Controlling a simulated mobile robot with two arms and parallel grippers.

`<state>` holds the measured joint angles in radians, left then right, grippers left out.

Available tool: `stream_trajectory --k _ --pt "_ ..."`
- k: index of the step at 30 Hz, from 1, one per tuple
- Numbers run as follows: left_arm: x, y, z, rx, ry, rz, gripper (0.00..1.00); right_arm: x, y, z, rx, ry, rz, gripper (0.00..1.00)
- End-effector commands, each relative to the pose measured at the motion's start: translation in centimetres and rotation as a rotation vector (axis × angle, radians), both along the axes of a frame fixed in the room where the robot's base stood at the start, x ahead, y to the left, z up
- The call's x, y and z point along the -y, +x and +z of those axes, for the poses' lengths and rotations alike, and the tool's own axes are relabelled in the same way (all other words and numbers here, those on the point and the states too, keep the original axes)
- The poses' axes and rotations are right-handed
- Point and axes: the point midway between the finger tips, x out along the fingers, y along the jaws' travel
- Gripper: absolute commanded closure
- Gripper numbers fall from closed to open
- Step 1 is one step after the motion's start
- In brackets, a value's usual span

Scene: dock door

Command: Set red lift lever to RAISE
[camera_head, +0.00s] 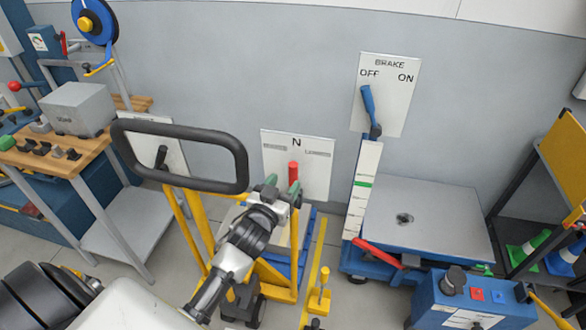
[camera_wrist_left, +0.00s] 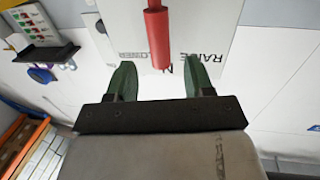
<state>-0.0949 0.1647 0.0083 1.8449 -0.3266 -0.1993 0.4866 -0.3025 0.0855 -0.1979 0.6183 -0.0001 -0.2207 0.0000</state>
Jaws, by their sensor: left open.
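The red lift lever (camera_head: 293,172) stands upright near the middle of a white wall plate (camera_head: 318,180), below the letter N. Small labels flank it; the right one reads LOWER. In the left wrist view the red lever (camera_wrist_left: 156,35) hangs down from the top of the picture over the plate (camera_wrist_left: 215,40). My left gripper (camera_head: 283,187) is open, its green fingers at the lever. In the wrist view the lever's end lies between the two fingertips (camera_wrist_left: 159,76), with gaps showing on both sides. My right gripper is not in view.
A yellow cart with a black loop handle (camera_head: 240,160) stands left of my left gripper. A blue brake lever (camera_head: 368,105) at OFF and a blue scale-like lift table (camera_head: 430,225) are to the right. A wooden workbench (camera_head: 60,158) is at the left.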

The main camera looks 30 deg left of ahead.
Motion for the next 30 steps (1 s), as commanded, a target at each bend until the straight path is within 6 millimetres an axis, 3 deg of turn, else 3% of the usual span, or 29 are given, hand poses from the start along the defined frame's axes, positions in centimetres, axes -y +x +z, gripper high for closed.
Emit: stream_trajectory --k 3,9,21,30 --pt "-0.2 2.4 0.2 0.001 0.002 0.001 0.47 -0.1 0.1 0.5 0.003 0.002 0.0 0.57" --pt "-0.3 4.9 0.1 0.0 0.0 0.0 0.47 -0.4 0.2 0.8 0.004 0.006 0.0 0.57" --pt "-0.3 5.7 -0.1 -0.001 0.001 -0.001 0.47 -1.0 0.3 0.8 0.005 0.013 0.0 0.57" --pt "-0.3 5.7 -0.1 -0.001 0.001 0.0 0.92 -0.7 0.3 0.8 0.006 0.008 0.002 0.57"
